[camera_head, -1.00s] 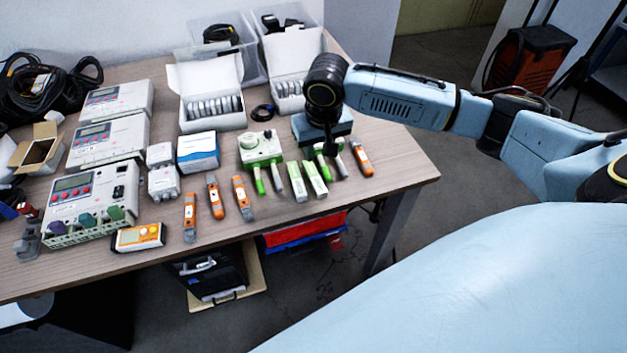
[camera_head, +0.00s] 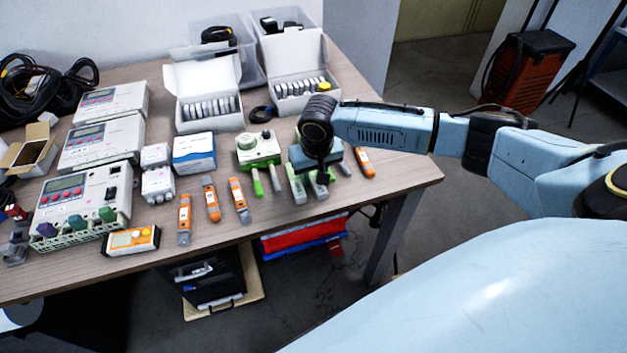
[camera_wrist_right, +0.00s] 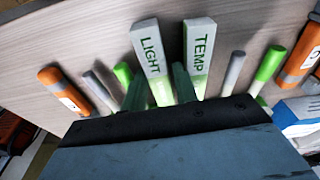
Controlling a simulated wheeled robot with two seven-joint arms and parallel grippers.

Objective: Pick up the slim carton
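Two slim white-and-green cartons lie side by side near the table's front edge. The TEMP carton (camera_head: 297,187) and the LIGHT carton (camera_head: 319,189) are partly covered by my right arm in the head view. In the right wrist view, the LIGHT carton (camera_wrist_right: 149,48) and TEMP carton (camera_wrist_right: 199,45) show their lettering. My right gripper (camera_wrist_right: 159,82) is open, its two dark fingers on either side of the LIGHT carton; I cannot tell whether they touch it. It also shows in the head view (camera_head: 323,178), pointing down. My left gripper is not in view.
Green and grey probes (camera_head: 274,180) lie left of the cartons, beside a green-and-white device (camera_head: 258,148). An orange tool (camera_head: 364,162) lies to the right, several more (camera_head: 211,199) to the left. White boxes of sensors (camera_head: 208,90) stand behind. The table's right end is clear.

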